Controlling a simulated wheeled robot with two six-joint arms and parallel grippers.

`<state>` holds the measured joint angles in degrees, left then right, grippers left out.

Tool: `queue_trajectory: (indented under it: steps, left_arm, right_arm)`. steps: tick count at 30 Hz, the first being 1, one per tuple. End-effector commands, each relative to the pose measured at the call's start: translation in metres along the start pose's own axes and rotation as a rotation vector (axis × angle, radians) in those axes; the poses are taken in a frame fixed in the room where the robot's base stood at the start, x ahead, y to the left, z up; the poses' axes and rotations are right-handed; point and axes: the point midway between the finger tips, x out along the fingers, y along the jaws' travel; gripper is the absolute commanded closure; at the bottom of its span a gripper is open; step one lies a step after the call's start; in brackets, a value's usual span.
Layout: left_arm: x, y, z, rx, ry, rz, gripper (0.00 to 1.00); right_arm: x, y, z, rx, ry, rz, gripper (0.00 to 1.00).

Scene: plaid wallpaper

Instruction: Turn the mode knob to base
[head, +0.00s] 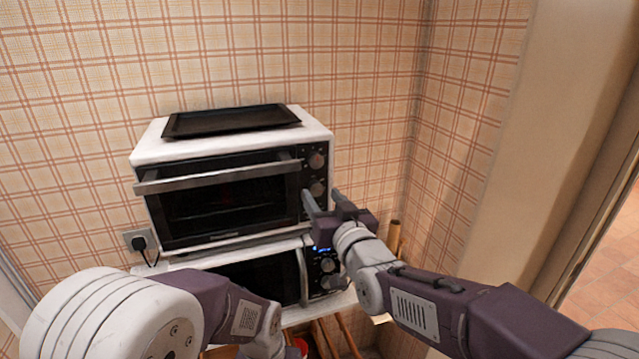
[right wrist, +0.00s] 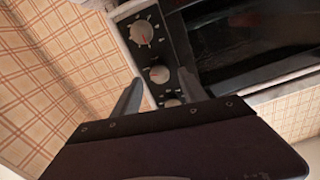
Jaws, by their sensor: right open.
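The toaster oven (head: 228,195) has a white body, a dark glass door and a black control panel on its right side. Round grey knobs sit on that panel: the top knob (head: 316,160) and one below it (head: 318,188). Which one is the mode knob I cannot read. In the right wrist view, a knob with a red mark (right wrist: 141,32), a middle knob (right wrist: 158,74) and a partly hidden third knob (right wrist: 172,103) form a row. My right gripper (head: 323,196) is open and empty, its fingers (right wrist: 158,92) pointing at the panel. Whether they touch it is unclear. My left gripper is out of view.
A black baking tray (head: 232,119) lies on the oven. A microwave (head: 255,282) with its own knobs and a lit blue display stands below. The oven's door handle (head: 218,174) sticks out beside the panel. A plug sits in a wall socket (head: 138,241). Plaid walls meet at the right.

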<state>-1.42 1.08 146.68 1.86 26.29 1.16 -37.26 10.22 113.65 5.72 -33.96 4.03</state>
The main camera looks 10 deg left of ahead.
Motion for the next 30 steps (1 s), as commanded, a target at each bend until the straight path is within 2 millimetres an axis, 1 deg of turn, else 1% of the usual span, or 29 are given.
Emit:
queue_trajectory:
  steps: [1,3,6,14,15,17,18,19,20,23,27,30]
  left_arm:
    - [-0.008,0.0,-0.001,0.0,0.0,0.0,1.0]
    - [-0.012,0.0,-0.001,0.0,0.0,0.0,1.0]
    - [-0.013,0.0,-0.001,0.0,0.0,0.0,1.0]
    - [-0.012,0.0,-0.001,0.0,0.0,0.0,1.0]
    - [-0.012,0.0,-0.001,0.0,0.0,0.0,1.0]
    - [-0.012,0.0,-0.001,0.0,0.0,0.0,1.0]
    - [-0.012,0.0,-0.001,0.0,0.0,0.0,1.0]
    - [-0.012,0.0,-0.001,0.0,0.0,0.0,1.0]
    - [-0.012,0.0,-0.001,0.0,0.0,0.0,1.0]
    - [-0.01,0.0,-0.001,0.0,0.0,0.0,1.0]
    - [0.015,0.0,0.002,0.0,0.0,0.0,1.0]
    - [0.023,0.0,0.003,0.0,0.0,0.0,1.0]
  right_arm:
    - [0.008,0.0,-0.003,0.0,-0.002,0.0,0.5]
    - [0.017,0.0,-0.003,0.0,-0.001,0.0,0.5]
    - [0.024,0.0,-0.001,0.0,0.0,0.0,0.5]
    - [0.025,0.0,0.0,0.0,0.001,0.0,0.5]
    - [0.025,0.0,0.0,0.0,0.001,0.0,0.61]
    - [0.025,0.0,0.0,0.0,0.001,0.0,0.77]
    - [0.025,0.0,0.0,0.0,0.001,0.0,0.89]
    - [0.025,0.0,0.0,0.0,0.001,0.0,0.97]
    - [0.025,0.0,0.0,0.0,0.001,0.0,1.0]
    - [0.025,0.0,0.001,0.006,0.001,0.0,1.0]
    - [0.025,0.001,0.007,0.091,0.005,0.0,1.0]
    - [0.025,0.001,0.004,0.151,0.005,0.0,1.0]
